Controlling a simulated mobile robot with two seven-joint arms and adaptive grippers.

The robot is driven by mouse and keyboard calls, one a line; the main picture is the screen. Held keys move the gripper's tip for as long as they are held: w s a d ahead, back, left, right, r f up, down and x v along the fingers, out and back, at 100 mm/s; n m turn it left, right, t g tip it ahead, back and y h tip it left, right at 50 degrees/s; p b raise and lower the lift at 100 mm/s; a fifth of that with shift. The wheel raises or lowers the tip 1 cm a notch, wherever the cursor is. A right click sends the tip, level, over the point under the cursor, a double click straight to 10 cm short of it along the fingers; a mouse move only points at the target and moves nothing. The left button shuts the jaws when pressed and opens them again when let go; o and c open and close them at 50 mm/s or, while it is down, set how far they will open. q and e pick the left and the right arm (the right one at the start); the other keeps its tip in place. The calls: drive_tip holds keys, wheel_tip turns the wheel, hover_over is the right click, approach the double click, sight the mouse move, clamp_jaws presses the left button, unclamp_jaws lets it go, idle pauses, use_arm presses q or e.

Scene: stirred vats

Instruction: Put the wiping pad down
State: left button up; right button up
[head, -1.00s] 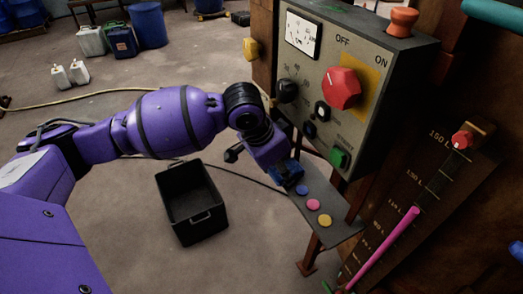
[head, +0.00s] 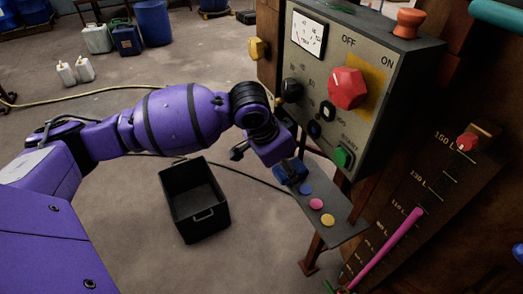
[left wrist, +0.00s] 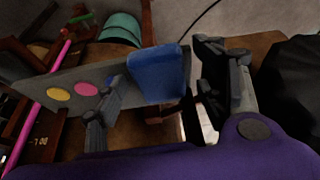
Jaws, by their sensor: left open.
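The wiping pad is a blue block (left wrist: 158,72) at the end of a narrow grey shelf (left wrist: 62,92) in the left wrist view. In the head view the pad (head: 291,172) is partly hidden under my left gripper. My left gripper (left wrist: 160,76) is open, with one finger on each side of the pad. A gap shows between the right finger and the pad; whether the left finger touches it I cannot tell. The pad appears to rest on the shelf, but its underside is hidden. My right gripper is in neither view.
Blue, pink (head: 316,204) and yellow (head: 327,220) discs lie on the shelf beside the pad. A control box (head: 345,70) with knobs and buttons hangs just above. A black open crate (head: 215,222) stands on the floor below. A level scale (head: 440,185) is at right.

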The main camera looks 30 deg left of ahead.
use_arm(q)
drive_tip(key=shift+s+a+b, duration=0.1)
drive_tip(key=shift+b, duration=0.5)
drive_tip(key=v, duration=0.2)
drive_tip(key=shift+r+p, duration=0.35)
drive_tip(key=shift+r, duration=0.1)
drive_tip(key=s+a, duration=0.7)
drive_tip(key=s, duration=0.3)
drive_tip(key=shift+f+p, duration=0.15)
drive_tip(key=shift+p, duration=0.25)
